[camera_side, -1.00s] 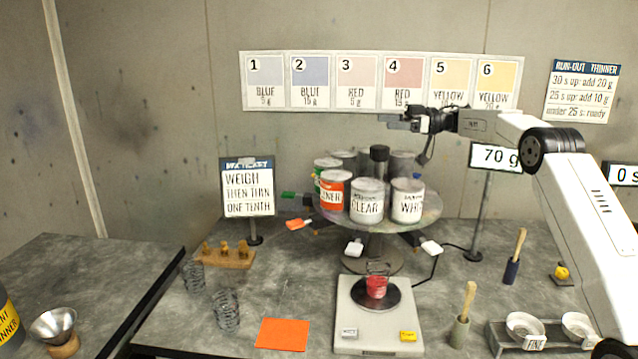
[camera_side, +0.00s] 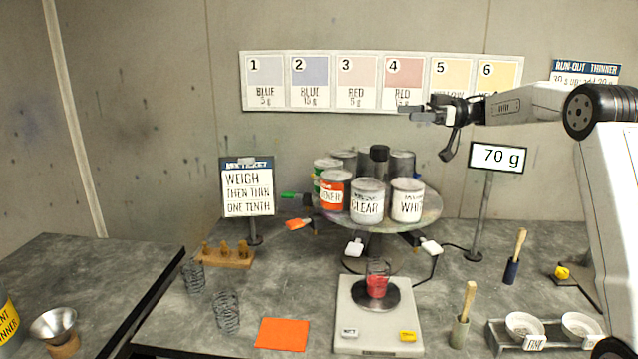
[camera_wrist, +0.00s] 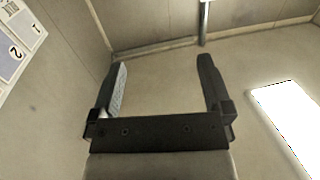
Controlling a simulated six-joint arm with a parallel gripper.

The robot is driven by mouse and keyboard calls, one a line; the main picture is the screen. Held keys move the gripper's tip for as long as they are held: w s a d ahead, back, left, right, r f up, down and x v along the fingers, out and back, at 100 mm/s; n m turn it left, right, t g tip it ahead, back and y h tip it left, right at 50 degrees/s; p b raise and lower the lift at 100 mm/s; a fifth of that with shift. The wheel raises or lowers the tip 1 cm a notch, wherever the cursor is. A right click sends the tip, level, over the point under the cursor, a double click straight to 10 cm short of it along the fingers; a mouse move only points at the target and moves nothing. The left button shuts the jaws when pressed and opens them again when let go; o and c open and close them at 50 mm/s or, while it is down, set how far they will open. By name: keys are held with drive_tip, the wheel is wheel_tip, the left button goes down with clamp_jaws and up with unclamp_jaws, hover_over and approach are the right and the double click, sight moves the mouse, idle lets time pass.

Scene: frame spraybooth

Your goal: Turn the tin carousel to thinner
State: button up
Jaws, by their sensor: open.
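The tin carousel (camera_side: 428,218) is a round grey turntable on a pedestal at the back middle of the bench. Several tins stand around its dark central post (camera_side: 379,155). The orange-red tin (camera_side: 335,190), its label partly readable as "...NER", is at the front left. The tin marked CLEAR (camera_side: 367,201) is at the front middle, and the tin marked WHI... (camera_side: 407,201) at the front right. Tins behind are partly hidden. My gripper (camera_side: 408,112) is open and empty, raised above and apart from the carousel, before the colour cards. The wrist view shows both fingers (camera_wrist: 160,85) spread with nothing between.
A scale (camera_side: 378,338) with a cup of red paint (camera_side: 377,285) stands in front of the carousel. A display (camera_side: 498,157) on a pole reads 70 g. Coloured tabs (camera_side: 298,224) stick out under the turntable. An orange square (camera_side: 283,335) lies front left.

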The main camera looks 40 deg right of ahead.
drive_tip(key=shift+s+a+r, duration=0.15)
drive_tip(key=shift+s, duration=0.25)
